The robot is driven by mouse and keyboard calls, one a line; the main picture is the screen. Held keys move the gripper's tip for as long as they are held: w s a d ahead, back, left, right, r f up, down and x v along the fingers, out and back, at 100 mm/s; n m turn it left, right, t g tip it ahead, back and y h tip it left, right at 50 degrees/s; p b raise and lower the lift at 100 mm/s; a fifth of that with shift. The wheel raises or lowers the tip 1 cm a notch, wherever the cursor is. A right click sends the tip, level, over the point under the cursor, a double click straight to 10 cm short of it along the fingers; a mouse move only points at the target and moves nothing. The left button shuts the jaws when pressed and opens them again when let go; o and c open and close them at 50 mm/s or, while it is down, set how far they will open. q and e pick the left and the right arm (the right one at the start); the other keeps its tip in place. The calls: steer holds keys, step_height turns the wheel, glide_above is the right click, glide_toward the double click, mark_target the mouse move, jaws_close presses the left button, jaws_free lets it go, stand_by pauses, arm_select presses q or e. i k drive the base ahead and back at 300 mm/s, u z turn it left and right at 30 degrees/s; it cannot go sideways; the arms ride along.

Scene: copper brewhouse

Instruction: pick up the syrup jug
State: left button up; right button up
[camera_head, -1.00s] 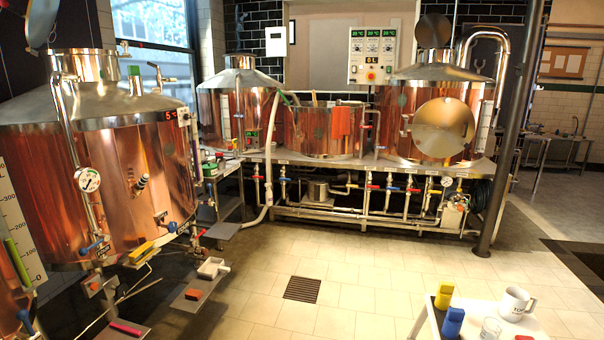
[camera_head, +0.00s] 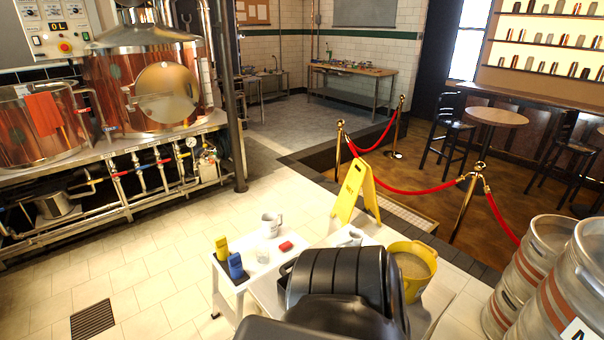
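I cannot pick out the syrup jug for sure. A white mug (camera_head: 271,224) stands on a small white table (camera_head: 258,268), beside a clear glass (camera_head: 263,248) and a small red block (camera_head: 286,246). A pale vessel (camera_head: 350,238) stands farther right, partly hidden by my black arm. A yellow bucket (camera_head: 412,270) with tan contents stands right of that arm. Black arm parts of mine fill the bottom middle and cover part of the tabletop. Neither gripper shows.
A yellow object (camera_head: 222,247) and a blue one (camera_head: 236,267) stand at the table's left edge. Steel kegs (camera_head: 535,275) stand at right. Behind are a yellow floor sign (camera_head: 356,190) and a red rope barrier (camera_head: 420,190).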

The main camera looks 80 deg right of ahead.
mark_target(269, 219)
steer(key=z, duration=1.7)
